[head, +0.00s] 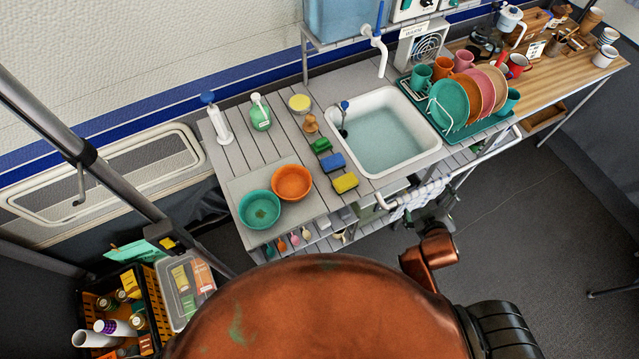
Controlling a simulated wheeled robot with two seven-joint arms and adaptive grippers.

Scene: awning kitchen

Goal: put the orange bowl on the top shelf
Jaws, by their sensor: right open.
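The orange bowl (291,182) stands upright on the left part of the grey slatted counter (237,160). It looks empty and sits close beside a teal bowl (260,209). My right gripper (434,208) is open, in front of the counter's front edge below the sink, well to the right of the orange bowl and apart from it. My copper-coloured arm link partly hides it. Shelf levels under the counter show only in part below the front edge. A raised rack above the counter is cut off by the top of the view. My left gripper is out of view.
Sponges (345,182), a soap bottle (260,112) and a sink (385,135) share the counter. A dish rack (455,120) with plates stands to the right. A towel (425,196) hangs at the front rail. A crate (150,290) stands lower left.

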